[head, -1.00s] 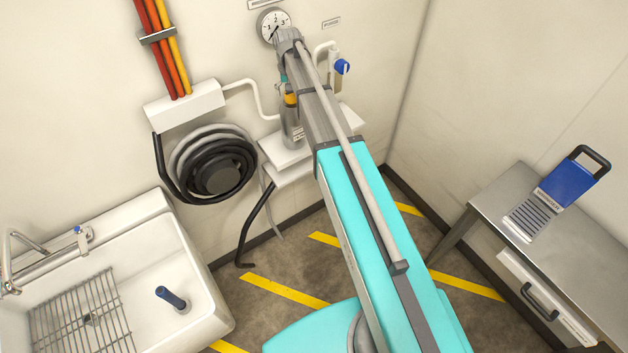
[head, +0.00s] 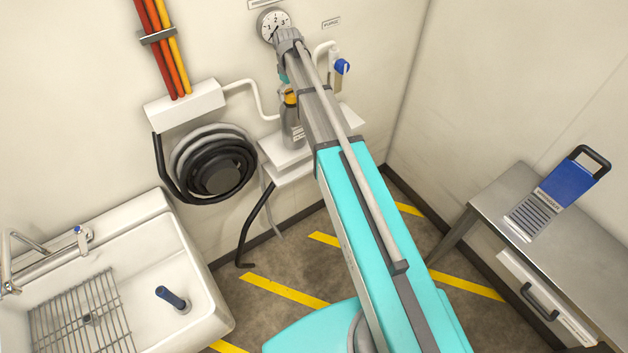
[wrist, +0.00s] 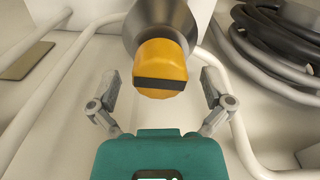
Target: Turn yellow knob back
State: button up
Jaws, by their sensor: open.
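The yellow knob (wrist: 162,62) is in the upper middle of the wrist view, on the end of a grey metal cylinder (wrist: 161,22). A dark flat band runs across its near face, about level in the picture. My gripper (wrist: 160,82) is open, one finger on each side of the knob, with a visible gap on both sides. Neither finger appears to touch it. In the head view, the knob (head: 290,97) shows as a small yellow patch beside my arm, above the grey cylinder (head: 292,128). My arm hides most of my gripper there.
A white shelf (head: 283,156) is below the cylinder. White pipes (wrist: 55,85) run close by my gripper. A coiled dark hose (head: 212,165) hangs to the left. A gauge (head: 272,24) and a blue-handled valve (head: 342,67) are on the wall. A sink (head: 150,240) stands lower left.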

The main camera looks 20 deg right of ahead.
aim_at(291, 92)
jog(key=n, duration=0.4)
jog(key=shift+n, duration=0.3)
jog(key=n, duration=0.4)
notch_tip(291, 92, up, 14)
jog(key=p, duration=1.4)
jog(key=s+f+m+b, duration=1.3)
jog(key=s+f+b, duration=1.3)
jog(key=s, duration=0.1)
jog(key=shift+s+f+m, duration=0.2)
jog(key=shift+s+m, duration=0.1)
jog(key=shift+s, duration=0.05)
dwell(0.6)
jog(key=shift+s+m, duration=0.4)
jog(key=shift+s, duration=0.35)
dwell(0.5)
